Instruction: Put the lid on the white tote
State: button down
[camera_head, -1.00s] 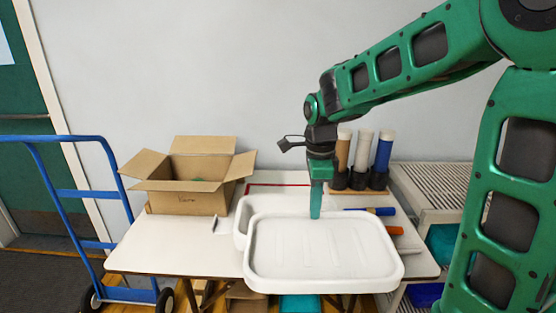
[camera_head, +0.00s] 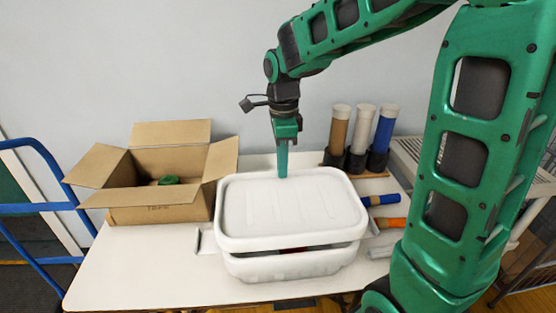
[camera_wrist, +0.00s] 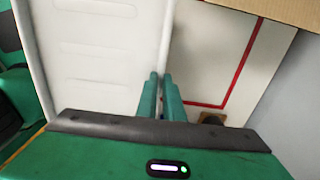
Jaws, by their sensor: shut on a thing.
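The white lid (camera_head: 300,207) is over the white tote (camera_head: 290,265) in the head view. A dark gap shows between the lid's front edge and the tote's rim, with something reddish inside, so the lid is not flush at the front. My gripper (camera_head: 283,172) is shut on the lid's far edge, fingers pointing down. In the wrist view the lid (camera_wrist: 95,50) fills the left side, and my fingertips (camera_wrist: 161,80) pinch its rim. The tote's back side is hidden under the lid.
An open cardboard box (camera_head: 160,210) stands left of the tote. Upright tubes in a holder (camera_head: 352,168) stand behind right. A blue roll (camera_head: 380,200) and an orange roll (camera_head: 390,223) lie right of the tote. A blue hand truck (camera_head: 40,207) is at far left. The table's (camera_head: 130,265) front left is clear.

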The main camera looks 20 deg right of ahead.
aim_at(282, 180)
jog(key=shift+d+f, duration=0.1)
jog(key=shift+f, duration=2.35)
jog(key=shift+f, duration=0.3)
jog(key=c, duration=1.8)
grip_release()
jog(key=shift+r, duration=0.15)
notch_tip(282, 180, up, 10)
jog(key=shift+r, duration=0.2)
